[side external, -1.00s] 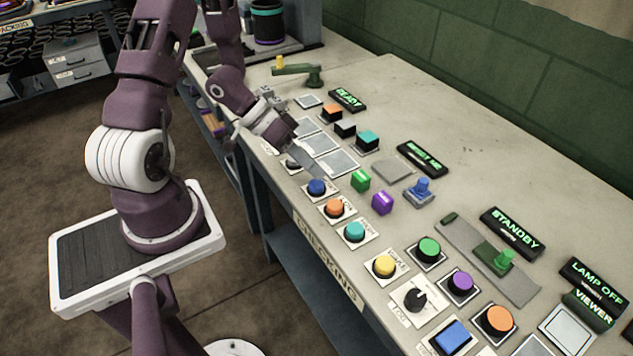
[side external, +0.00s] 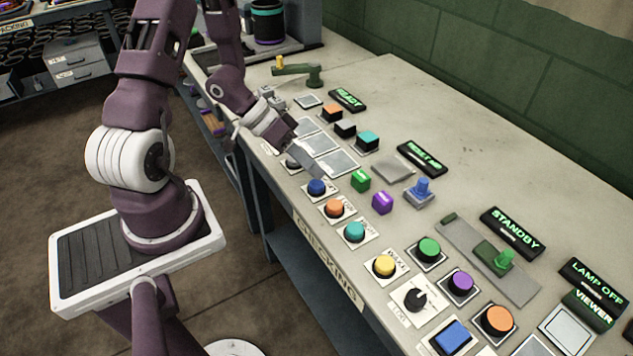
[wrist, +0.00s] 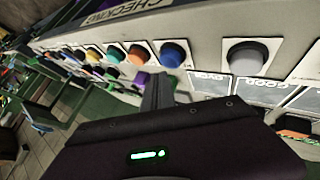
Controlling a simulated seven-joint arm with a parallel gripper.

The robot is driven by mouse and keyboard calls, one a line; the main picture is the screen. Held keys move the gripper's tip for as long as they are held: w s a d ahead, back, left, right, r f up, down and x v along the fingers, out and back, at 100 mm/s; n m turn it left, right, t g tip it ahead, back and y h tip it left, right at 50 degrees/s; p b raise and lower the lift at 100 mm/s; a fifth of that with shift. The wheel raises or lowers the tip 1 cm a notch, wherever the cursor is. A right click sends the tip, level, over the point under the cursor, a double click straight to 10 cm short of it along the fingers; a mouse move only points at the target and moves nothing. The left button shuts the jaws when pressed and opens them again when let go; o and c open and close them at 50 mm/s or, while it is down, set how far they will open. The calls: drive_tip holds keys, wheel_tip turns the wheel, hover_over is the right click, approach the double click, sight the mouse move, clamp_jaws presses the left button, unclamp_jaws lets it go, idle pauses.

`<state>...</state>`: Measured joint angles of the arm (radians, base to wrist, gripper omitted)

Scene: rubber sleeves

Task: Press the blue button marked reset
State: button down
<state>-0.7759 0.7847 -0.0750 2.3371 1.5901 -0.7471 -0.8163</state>
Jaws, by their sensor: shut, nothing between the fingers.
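A round blue button (side external: 317,187) with a black collar stands on a pale square plate at the front edge of the bench. It also shows in the wrist view (wrist: 173,53). Its label is too small to read. My gripper (side external: 317,173) is shut and empty, tilted down just behind the blue button. In the wrist view its fingertips (wrist: 158,78) point towards the blue button, slightly left of it. I see no clear contact. A second blue button (side external: 452,336), square, sits at the near end of the panel, its label also unreadable.
An orange button (side external: 334,208) and a teal button (side external: 354,231) follow along the front row. A grey button (wrist: 246,56) lies on the other side. Green (side external: 360,180) and purple (side external: 382,202) blocks stand behind. A lit display (side external: 422,158) is further back.

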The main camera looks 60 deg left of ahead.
sight(312, 182)
drive_tip(key=shift+f, duration=0.15)
idle(0.7)
drive_tip(key=shift+f, duration=0.25)
drive_tip(key=shift+f, duration=0.4)
idle(0.5)
idle(0.3)
drive_tip(key=shift+r, duration=0.8)
drive_tip(key=shift+r, duration=2.55)
